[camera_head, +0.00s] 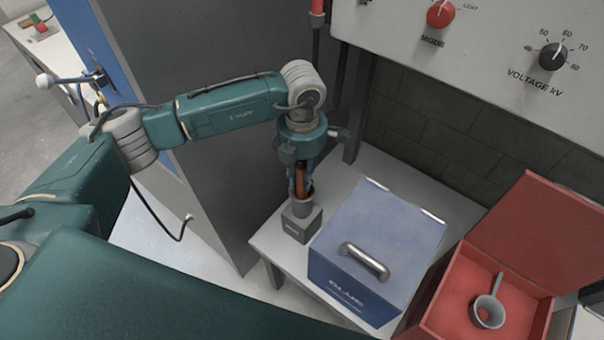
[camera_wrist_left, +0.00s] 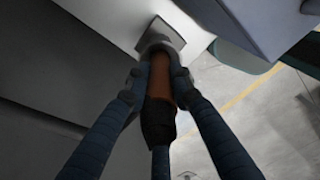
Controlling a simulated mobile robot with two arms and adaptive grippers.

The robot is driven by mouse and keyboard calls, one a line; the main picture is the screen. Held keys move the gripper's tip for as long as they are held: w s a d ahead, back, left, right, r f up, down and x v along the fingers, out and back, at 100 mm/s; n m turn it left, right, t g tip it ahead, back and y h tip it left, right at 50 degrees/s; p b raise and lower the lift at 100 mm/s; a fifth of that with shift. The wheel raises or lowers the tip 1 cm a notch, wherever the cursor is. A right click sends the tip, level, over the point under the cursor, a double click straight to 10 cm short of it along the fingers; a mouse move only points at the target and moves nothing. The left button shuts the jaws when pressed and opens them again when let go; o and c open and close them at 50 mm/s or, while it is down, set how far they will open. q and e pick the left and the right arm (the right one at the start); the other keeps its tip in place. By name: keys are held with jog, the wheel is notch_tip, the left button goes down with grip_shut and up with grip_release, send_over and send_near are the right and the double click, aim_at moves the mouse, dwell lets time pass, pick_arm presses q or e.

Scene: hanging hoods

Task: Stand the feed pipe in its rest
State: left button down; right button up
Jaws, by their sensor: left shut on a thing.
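My left gripper (camera_head: 301,192) is shut on the feed pipe (camera_head: 300,180), an orange-brown upright tube. The pipe also shows between the fingers in the left wrist view (camera_wrist_left: 161,78), with a black part nearer the camera. The rest (camera_head: 302,224) is a grey block at the table's near-left corner, directly below the gripper. A grey round collar (camera_wrist_left: 160,42) surrounds or meets the pipe's far end in the wrist view. I cannot tell how deep the pipe sits in it. My right gripper is not in view.
A blue lidded box (camera_head: 385,235) with a metal handle stands close to the right of the rest. An open red box (camera_head: 450,300) holds a grey ladle-like cup (camera_head: 488,311). A control panel (camera_head: 480,50) overhangs the back. A grey panel (camera_head: 190,130) stands at left.

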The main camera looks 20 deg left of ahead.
pick_arm(q)
jog(key=shift+f+b, duration=1.05)
jog(key=shift+f, duration=0.25)
jog(key=c, duration=1.4)
grip_release()
jog(key=shift+c, duration=0.2)
notch_tip(320, 180, up, 12)
jog(key=shift+r, duration=0.1)
